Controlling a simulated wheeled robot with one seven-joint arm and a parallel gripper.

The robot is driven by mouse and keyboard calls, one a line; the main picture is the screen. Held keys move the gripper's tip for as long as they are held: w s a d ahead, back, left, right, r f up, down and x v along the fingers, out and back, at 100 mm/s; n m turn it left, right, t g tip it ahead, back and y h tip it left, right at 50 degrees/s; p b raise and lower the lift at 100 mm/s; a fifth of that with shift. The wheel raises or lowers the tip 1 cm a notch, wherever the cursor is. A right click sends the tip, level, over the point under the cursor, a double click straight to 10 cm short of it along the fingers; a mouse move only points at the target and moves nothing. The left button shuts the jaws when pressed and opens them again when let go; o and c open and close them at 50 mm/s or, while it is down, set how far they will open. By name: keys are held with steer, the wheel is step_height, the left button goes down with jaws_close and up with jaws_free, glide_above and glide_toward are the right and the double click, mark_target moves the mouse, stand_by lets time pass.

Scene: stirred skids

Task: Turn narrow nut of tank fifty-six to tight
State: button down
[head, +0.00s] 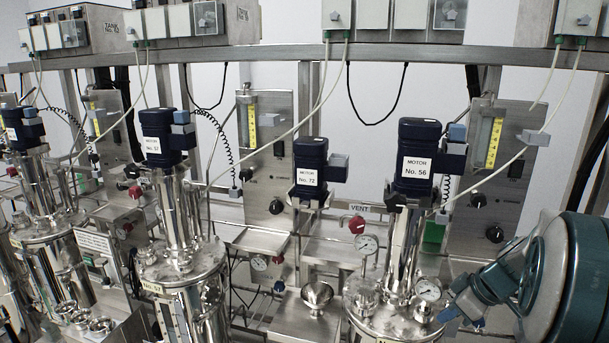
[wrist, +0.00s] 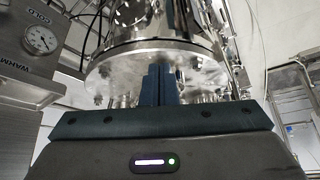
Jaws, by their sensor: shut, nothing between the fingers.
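Tank fifty-six (head: 395,325) stands at the lower right of the head view, with its blue motor marked No. 56 (head: 417,162) on a steel column above the lid. The lid carries small fittings, a gauge (head: 428,289) and a capped port (head: 365,298). I cannot pick out the narrow nut or tell its setting. My gripper (head: 446,312) is at the right edge of this lid. In the wrist view its two blue fingers (wrist: 160,82) are together with nothing between them. They stand in front of a shiny round steel plate (wrist: 125,68) and hide part of it.
Motor No. 72 (head: 309,168) and a steel funnel (head: 317,294) stand left of tank fifty-six. A red vent knob (head: 357,224) and a dial (head: 367,243) are behind it. In the wrist view a COLD/WARM dial (wrist: 40,40) is at left.

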steer(key=shift+w+a, duration=0.15)
steer(key=shift+a, duration=0.1)
stand_by(0.3)
steer(key=shift+a+b, duration=0.15)
steer(key=shift+b, duration=0.75)
steer(key=shift+s+a+b, duration=0.4)
steer(key=shift+s+b, duration=0.05)
steer(key=shift+b, duration=1.8)
steer(key=shift+s+d+b, duration=0.15)
steer(key=shift+s+b, duration=0.05)
steer(key=shift+b, duration=0.1)
steer(key=shift+d+r, duration=0.15)
steer(key=shift+r, duration=0.2)
step_height(320, 180, up, 5)
steer(key=p, duration=0.3)
steer(key=shift+s+r, duration=0.1)
steer(key=shift+r, duration=0.1)
